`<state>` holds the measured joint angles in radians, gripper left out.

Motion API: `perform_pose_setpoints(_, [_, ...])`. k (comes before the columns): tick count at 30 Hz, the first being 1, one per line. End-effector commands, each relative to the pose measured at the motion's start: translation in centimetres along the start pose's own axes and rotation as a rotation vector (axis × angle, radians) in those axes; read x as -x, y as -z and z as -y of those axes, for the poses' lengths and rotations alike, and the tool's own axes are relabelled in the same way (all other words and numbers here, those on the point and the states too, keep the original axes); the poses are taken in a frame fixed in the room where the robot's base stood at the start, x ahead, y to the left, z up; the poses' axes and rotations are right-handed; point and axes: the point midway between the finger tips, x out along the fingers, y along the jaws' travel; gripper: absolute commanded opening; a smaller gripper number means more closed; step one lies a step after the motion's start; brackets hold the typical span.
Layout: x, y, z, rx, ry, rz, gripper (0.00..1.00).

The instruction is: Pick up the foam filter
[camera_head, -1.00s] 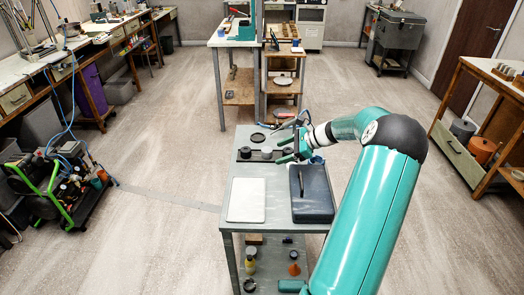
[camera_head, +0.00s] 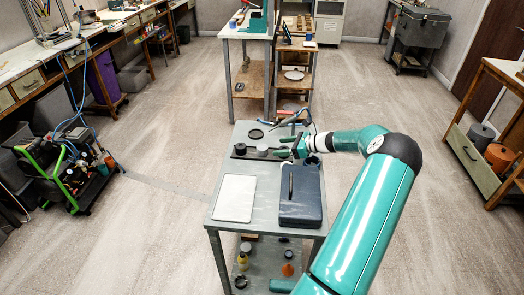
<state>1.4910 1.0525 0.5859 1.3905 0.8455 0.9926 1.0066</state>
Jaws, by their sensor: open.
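My gripper (camera_head: 287,146) is open and points left over the right part of the bench's far end. A dark strip (camera_head: 250,156) lies there with small round parts on it: a black one (camera_head: 240,149) at its left, a pale grey one (camera_head: 262,151) in its middle, and a dark one near my fingers. I cannot tell for sure which of these is the foam filter. The fingers partly cover the strip's right end. No part shows clearly between them. A flat dark ring (camera_head: 256,134) lies behind the strip.
On the grey bench (camera_head: 221,221), a white tray (camera_head: 235,197) lies front left and a dark blue case (camera_head: 301,212) front right, near my arm. A taller bench (camera_head: 243,36) stands behind. A green-framed cart (camera_head: 70,180) stands at left.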

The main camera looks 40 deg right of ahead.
Motion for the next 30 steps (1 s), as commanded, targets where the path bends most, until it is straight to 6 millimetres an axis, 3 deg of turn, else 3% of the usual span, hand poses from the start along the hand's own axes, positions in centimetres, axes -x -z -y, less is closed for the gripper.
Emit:
perform_pose_setpoints(3, [-2.3,0.0,0.0,0.000,-0.002,0.001,0.66])
perform_pose_setpoints(11, [-4.4,-0.1,0.2,0.002,-0.003,0.001,0.66])
perform_pose_setpoints(20, [-8.5,-0.1,0.5,0.001,-0.006,0.001,0.66])
perform_pose_setpoints(28, [-9.1,0.1,0.6,0.002,-0.002,-0.003,0.66])
perform_pose_setpoints(30, [-9.1,0.1,0.6,0.001,-0.003,-0.003,0.54])
